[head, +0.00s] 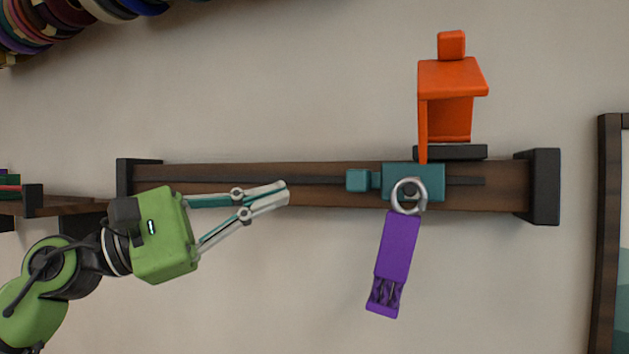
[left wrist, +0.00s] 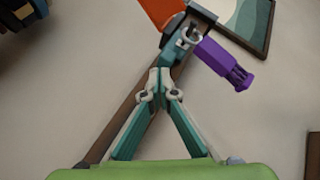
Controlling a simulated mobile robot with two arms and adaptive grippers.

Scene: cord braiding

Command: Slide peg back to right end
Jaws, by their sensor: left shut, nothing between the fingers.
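The teal peg block (head: 414,183) sits on the brown wall rail (head: 300,172), right of its middle. A smaller teal knob (head: 358,180) sticks out on its left side. A metal ring (head: 409,195) on the block carries a hanging purple tag (head: 397,245), slightly tilted. In the head view my left gripper (head: 287,192) is shut and empty, in front of the rail, with its fingertips left of the knob and apart from it. In the left wrist view the shut fingertips (left wrist: 160,76) point up toward the teal block (left wrist: 180,47) and purple tag (left wrist: 222,61). My right gripper is not in view.
Black end blocks cap the rail at left (head: 138,178) and right (head: 541,187). An orange bracket (head: 452,80) stands above the peg block, its lower edge reaching the block. Bare rail lies between the block and the right end. A framed picture (head: 609,230) hangs at right.

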